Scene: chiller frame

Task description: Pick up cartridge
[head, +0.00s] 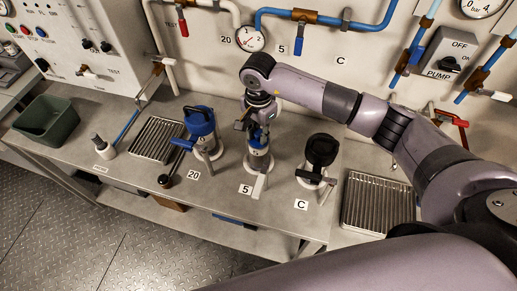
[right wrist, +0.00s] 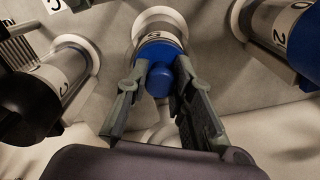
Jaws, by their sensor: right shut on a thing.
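A cartridge with a blue top (head: 258,146) stands in the middle holder, behind the white tag marked 5. In the right wrist view its blue knob (right wrist: 159,83) sits between my fingers, with the grey body and a 5 label above it. My right gripper (head: 259,128) reaches down onto it from above. The right wrist view shows my right gripper (right wrist: 160,76) shut on the blue knob. The cartridge's lower end is hidden in the holder. My left gripper is not in view.
A blue-lidded housing (head: 200,122) stands left, by tag 20. A black-topped housing (head: 321,150) stands right, by tag C. Drain grates (head: 157,139) and (head: 378,203) lie on the bench, with a green bin (head: 47,120) far left. Pipes and gauges line the back wall.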

